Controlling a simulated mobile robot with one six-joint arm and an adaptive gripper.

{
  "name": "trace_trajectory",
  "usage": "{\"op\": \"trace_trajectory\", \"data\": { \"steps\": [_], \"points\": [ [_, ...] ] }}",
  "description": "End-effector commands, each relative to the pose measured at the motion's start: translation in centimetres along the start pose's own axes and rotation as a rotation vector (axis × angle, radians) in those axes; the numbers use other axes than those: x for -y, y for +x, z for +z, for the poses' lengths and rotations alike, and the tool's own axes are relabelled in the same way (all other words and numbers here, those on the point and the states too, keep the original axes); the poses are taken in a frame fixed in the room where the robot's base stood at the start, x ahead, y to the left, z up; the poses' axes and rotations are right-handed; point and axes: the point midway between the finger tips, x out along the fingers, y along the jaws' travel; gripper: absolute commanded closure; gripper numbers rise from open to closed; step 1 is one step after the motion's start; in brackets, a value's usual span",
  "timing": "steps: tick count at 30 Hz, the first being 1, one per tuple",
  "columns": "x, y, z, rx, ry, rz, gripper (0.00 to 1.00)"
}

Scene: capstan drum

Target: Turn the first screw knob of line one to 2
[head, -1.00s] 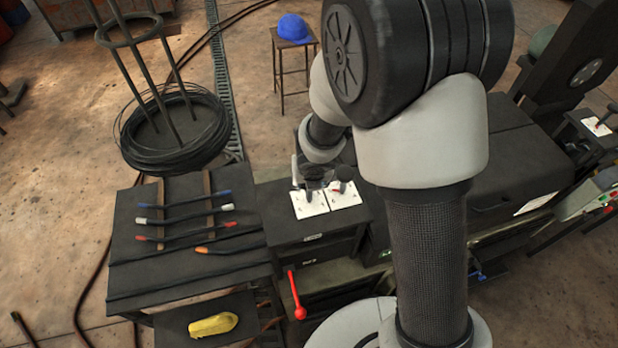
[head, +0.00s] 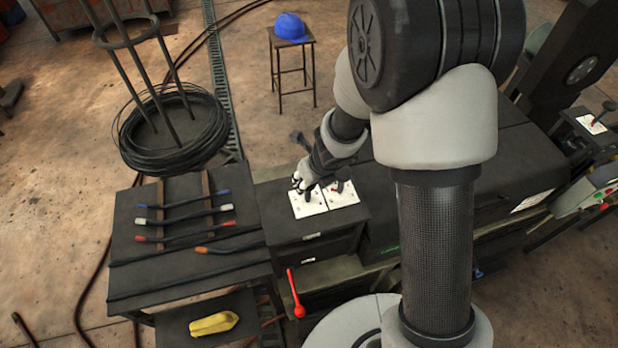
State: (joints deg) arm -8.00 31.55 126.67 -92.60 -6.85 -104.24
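Two white dial plates lie side by side on top of a dark box in the head view. The left plate (head: 298,209) has a dark knob on it, mostly hidden by my gripper. The right plate (head: 349,198) carries another dark knob (head: 341,187) with a bit of red beside it. My gripper (head: 303,185) is low over the left plate, at its knob. It is small here and its fingers overlap the knob, so whether it is open or closed on it is unclear. The markings on the plates are too small to read.
A red-handled lever (head: 296,296) sticks out at the front of the dark box (head: 310,239). A table (head: 190,265) with coloured-end rods stands to the left, a wire coil (head: 172,140) behind it. A stool (head: 292,45) with a blue helmet stands at the back.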

Motion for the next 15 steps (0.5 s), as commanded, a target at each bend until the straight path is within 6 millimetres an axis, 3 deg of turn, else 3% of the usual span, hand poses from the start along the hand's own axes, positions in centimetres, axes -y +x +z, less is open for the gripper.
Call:
{"op": "trace_trajectory", "data": {
  "steps": [12,13,15],
  "points": [
    [0.0,0.01,0.06,0.001,-0.006,0.003,0.81],
    [0.0,0.01,0.06,0.001,-0.006,0.003,0.56],
    [0.0,0.01,0.06,0.001,-0.005,0.003,0.51]
  ]
}}
